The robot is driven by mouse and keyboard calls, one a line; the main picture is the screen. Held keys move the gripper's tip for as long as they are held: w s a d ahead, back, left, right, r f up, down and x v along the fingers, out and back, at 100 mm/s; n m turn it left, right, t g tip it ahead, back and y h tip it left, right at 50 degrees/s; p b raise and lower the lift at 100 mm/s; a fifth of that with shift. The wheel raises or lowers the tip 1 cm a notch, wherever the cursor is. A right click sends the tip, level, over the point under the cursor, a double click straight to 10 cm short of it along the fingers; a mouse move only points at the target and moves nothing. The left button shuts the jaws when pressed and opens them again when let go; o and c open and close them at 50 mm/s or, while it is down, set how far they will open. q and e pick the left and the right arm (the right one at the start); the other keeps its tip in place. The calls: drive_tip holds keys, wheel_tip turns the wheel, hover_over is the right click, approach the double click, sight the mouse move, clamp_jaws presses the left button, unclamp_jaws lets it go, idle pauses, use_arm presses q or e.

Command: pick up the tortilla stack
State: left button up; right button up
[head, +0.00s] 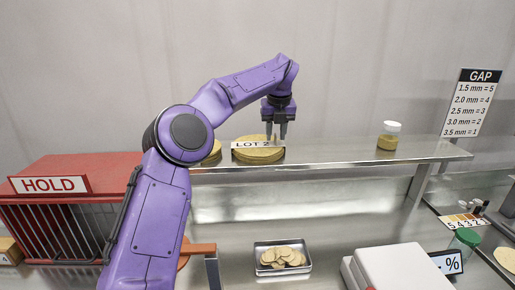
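A round tan tortilla stack (258,157) with a white "LOT 2" label sits on the upper steel shelf. Part of another tan stack (213,155) shows to its left, mostly hidden behind my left arm. My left gripper (277,137) points down over the right part of the labelled stack. Its two fingers are apart with a narrow gap and nothing visible between them. I cannot tell whether the fingertips touch the stack. My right gripper is out of view.
A jar (388,136) with a white lid stands farther right on the shelf (340,152). A red "HOLD" cage (70,185) stands left. The shelf between stack and jar is clear.

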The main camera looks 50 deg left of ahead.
use_arm(q)
drive_tip(key=shift+d, duration=0.1)
clamp_jaws()
idle(1.2)
